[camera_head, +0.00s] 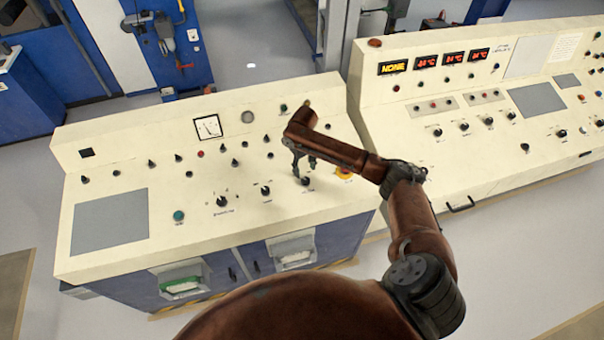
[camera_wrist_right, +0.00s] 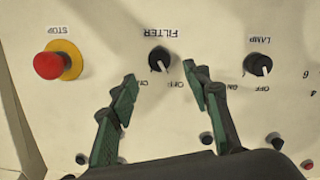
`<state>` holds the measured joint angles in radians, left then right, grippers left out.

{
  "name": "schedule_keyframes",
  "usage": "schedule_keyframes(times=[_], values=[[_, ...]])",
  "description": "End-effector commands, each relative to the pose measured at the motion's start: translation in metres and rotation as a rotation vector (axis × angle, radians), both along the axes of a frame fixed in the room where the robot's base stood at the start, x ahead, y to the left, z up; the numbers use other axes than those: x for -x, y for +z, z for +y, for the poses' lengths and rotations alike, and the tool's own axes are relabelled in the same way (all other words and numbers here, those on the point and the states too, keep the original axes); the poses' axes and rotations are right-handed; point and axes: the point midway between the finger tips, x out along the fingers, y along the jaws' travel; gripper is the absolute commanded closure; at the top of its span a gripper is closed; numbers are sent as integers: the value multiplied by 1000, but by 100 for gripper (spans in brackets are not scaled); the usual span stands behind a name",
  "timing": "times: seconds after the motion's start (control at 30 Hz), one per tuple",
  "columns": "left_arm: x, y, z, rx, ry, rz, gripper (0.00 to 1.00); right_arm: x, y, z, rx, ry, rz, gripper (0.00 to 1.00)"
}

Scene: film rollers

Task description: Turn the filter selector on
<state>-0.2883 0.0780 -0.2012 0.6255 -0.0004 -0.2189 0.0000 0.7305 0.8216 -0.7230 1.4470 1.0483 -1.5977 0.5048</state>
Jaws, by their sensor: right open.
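The filter selector (camera_wrist_right: 160,60) is a round black knob with a white pointer mark, on the cream control panel (camera_wrist_right: 205,30). Its labels appear upside down in the right wrist view: FILTER above, ON and OFF below. The pointer is aimed down and slightly right, toward OFF. In the head view the selector (camera_head: 306,181) is just below the fingertips. My right gripper (camera_wrist_right: 163,78) is open and empty, its green-padded fingers on either side of the knob in the picture; contact cannot be told. The right gripper (camera_head: 304,167) points down at the panel in the head view. My left gripper is not seen.
A red STOP button on a yellow ring (camera_wrist_right: 55,62) lies to one side of the selector and a LAMP knob (camera_wrist_right: 257,64) to the other. Several more knobs dot the panel. A second console (camera_head: 480,150) with red displays stands to the right.

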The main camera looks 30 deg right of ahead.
Motion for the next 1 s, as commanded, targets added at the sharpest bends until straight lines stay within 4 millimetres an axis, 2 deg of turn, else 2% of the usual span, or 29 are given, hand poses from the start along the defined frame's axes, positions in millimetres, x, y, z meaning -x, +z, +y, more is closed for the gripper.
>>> schedule_keyframes(times=[0.3, 0.43, 0.67, 0.8, 1.0], values=[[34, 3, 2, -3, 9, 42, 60, 2, -50, -2, 0, -2, 3, 56], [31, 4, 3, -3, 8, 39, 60, 1, -63, -2, 0, 1, 1, 56], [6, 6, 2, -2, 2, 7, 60, 1, -70, -2, 1, 2, 0, 56], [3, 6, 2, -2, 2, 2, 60, 1, -70, -2, 1, 2, 0, 56], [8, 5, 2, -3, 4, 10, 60, 1, -70, -2, 1, 2, 0, 69]])
